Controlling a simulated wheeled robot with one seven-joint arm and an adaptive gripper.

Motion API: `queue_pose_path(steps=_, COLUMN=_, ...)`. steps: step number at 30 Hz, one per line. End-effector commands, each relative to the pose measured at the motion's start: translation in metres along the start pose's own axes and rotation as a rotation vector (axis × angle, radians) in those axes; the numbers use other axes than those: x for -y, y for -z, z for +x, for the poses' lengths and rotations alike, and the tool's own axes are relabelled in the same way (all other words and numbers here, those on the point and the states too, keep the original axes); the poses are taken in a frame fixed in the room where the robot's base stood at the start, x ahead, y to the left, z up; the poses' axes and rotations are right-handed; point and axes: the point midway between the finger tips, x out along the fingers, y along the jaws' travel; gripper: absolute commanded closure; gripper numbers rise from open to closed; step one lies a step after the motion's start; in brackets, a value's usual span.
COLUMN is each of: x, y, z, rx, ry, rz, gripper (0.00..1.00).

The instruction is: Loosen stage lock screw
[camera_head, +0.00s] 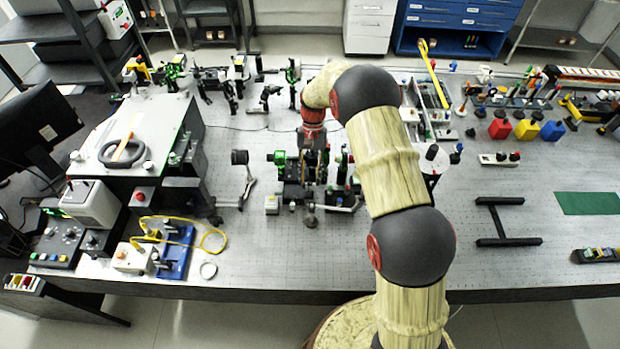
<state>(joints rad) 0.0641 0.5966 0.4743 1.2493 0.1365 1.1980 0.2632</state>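A black optical stage assembly (300,192) stands on the perforated bench top near the middle of the picture, with green-marked parts on its left side. My arm reaches over the bench from the front, and its wrist points down at this assembly. My gripper (314,155) is dark and sits just above or against the top of the stage; I cannot tell whether it touches. Its fingers blend into the black parts, so their opening does not show. The lock screw is too small or hidden to make out.
A dark round-headed post (240,157) stands left of the stage. A large grey box (135,135) is farther left, with a yellow cable (212,240) in front of it. Small optics crowd the back. A black H-shaped frame (492,215) lies right; bare bench lies in front of the stage.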

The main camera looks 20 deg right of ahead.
Motion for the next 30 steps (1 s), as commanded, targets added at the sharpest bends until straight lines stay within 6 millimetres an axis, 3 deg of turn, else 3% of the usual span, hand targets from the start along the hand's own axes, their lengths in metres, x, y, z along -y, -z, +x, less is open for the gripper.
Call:
queue_pose_path(steps=15, x=0.001, y=0.001, z=-0.095, rx=-0.003, ry=0.001, rz=0.0, gripper=0.69)
queue_pose_path(steps=21, x=0.0, y=0.001, z=-0.11, rx=-0.002, ry=0.0, rz=0.0, gripper=0.69)
queue_pose_path(steps=30, x=0.0, y=0.001, z=-0.111, rx=-0.001, ry=0.0, rz=0.0, gripper=0.69)
